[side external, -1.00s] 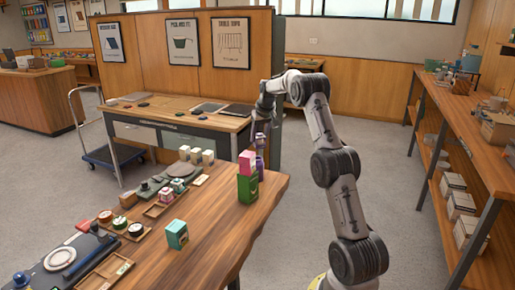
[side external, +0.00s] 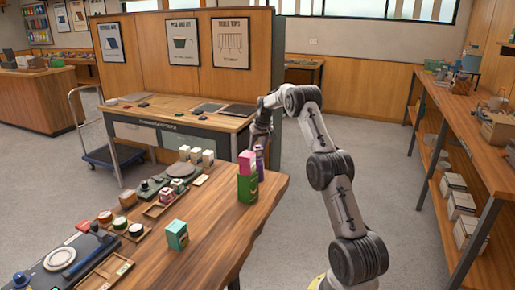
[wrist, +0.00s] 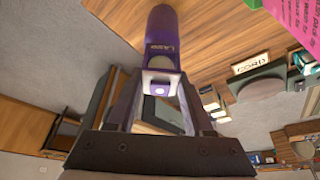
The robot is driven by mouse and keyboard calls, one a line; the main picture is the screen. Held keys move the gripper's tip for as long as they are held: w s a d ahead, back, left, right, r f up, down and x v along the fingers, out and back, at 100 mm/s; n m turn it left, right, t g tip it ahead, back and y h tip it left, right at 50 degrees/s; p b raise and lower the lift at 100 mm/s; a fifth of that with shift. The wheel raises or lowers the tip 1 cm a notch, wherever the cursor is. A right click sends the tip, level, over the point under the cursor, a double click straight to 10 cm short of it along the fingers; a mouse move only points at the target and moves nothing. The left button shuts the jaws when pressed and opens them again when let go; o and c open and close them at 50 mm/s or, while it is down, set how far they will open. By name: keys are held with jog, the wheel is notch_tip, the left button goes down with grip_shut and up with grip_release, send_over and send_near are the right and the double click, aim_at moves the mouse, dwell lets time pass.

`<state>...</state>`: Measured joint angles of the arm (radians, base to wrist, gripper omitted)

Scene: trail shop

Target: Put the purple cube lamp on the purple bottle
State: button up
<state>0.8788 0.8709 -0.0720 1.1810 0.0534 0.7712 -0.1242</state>
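The purple bottle (wrist: 163,25) stands upright near the table's right edge, partly hidden behind a pink box in the side view (side external: 260,165). The wrist picture is upside down, so the bottle runs up from the fingers. The small purple cube lamp (wrist: 160,86), with a pale face, is between my fingertips at the bottle's top end. My gripper (wrist: 161,80) has a finger close against each side of the lamp; in the side view it (side external: 257,146) is just above the bottle. The lamp appears in line with the bottle; I cannot tell whether they touch.
A pink box (side external: 247,163) on a green box (side external: 247,188) stands right beside the bottle. A teal box (side external: 177,235) and several trays and small goods lie along the left of the wooden table (side external: 215,225). The table's middle is clear.

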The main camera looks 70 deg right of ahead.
jog(key=o, duration=0.5)
jog(key=shift+r, duration=0.5)
jog(key=v, duration=1)
jog(key=s+a+r+n+t, duration=0.15)
jog(key=a+r, duration=0.25)
jog(key=a, duration=0.6)
jog(key=s+a+r+n+y, duration=0.1)
jog(key=a+r+n, duration=0.15)
jog(key=a, duration=0.85)
jog(key=s+a+r+n, duration=0.15)
jog(key=a+r, duration=0.25)
jog(key=a, duration=0.6)
jog(key=s+a+f+n, duration=0.1)
jog(key=s+a+f, duration=0.1)
jog(key=s+a, duration=0.3)
jog(key=s+a+f+n+y, duration=0.1)
jog(key=s+a+f, duration=0.1)
jog(key=s+a, duration=0.4)
jog(key=s+a+f+n+t+y, duration=0.1)
jog(key=s+a+f, duration=0.2)
jog(key=s+a, duration=0.2)
jog(key=shift+s+a+n, duration=0.15)
jog(key=shift+s+n, duration=0.1)
jog(key=shift+s, duration=1.45)
